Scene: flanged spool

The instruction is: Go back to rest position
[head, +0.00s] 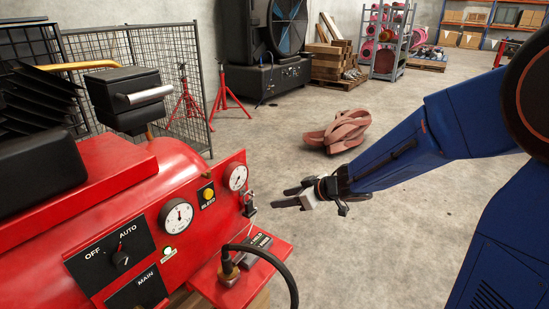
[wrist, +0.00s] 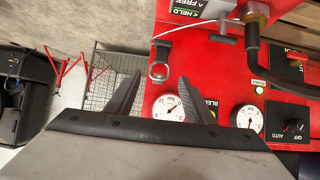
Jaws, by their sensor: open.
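My gripper (head: 287,197) is at the end of my blue arm, to the right of the red machine (head: 130,178) in the head view. Its two dark fingers point left toward the machine's panel. In the wrist view the fingers of my gripper (wrist: 160,78) stand apart with nothing held between them. I cannot tell the exact gap between fingers and panel.
A black hose (head: 288,272) curves from a fitting on the machine's lower shelf (head: 272,252). A wire cage (head: 165,75), red stands (head: 187,100) and a large fan (head: 285,30) stand farther back.

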